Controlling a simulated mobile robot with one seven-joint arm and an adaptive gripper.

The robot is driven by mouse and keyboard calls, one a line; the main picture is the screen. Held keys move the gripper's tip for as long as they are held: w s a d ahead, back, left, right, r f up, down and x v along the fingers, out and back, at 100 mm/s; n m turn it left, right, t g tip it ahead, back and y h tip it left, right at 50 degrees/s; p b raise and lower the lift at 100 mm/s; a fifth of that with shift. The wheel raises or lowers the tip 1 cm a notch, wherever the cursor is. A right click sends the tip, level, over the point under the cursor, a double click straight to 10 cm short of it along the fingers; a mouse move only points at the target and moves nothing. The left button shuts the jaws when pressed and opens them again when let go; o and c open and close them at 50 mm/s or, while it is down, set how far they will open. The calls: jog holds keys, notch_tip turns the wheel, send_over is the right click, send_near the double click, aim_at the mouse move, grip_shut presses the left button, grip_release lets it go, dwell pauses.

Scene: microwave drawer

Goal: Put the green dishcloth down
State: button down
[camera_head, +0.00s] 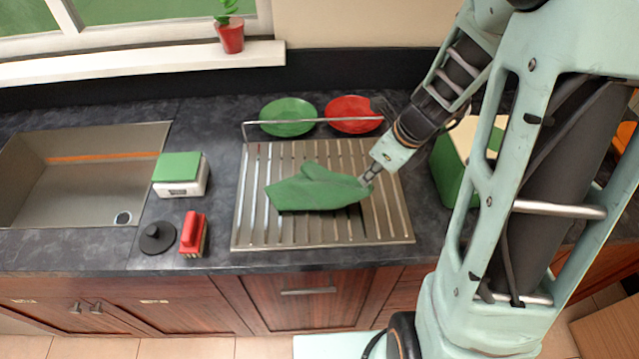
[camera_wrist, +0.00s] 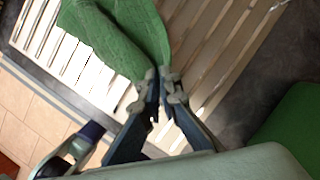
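The green dishcloth (camera_head: 316,189) is bunched over the slatted metal drying rack (camera_head: 262,229) on the counter. It also shows at the top of the wrist view (camera_wrist: 115,35). My gripper (camera_head: 368,179) is at the cloth's right end, and in the wrist view (camera_wrist: 161,80) its fingertips are close together on the cloth's lower edge, pinching it. The cloth hangs over the slats; I cannot tell how much of it touches them.
Green (camera_head: 288,117) and red (camera_head: 351,114) plates stand behind the rack. A sink (camera_head: 75,190) is at left. A green-lidded box (camera_head: 180,174), red-handled brush (camera_head: 193,233) and dark round lid (camera_head: 157,238) sit between. A green block (camera_head: 450,170) stands right of the rack.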

jog(key=d+f, duration=0.1)
jog(key=s+d+f, duration=0.1)
jog(key=d+f, duration=0.1)
jog(key=s+d+f, duration=0.1)
jog(key=d+f, duration=0.1)
jog(key=shift+r, duration=0.1)
jog(key=c, duration=1.8)
grip_release()
jog(key=shift+o, duration=0.2)
jog(key=shift+w+p+v, duration=0.25)
jog(key=shift+p+v, duration=0.8)
jog(key=shift+v, duration=0.05)
jog(key=d+v, duration=0.1)
jog(key=v, duration=0.7)
jog(key=shift+w+r, duration=0.2)
jog(key=shift+w, duration=0.05)
jog(key=shift+d, duration=0.15)
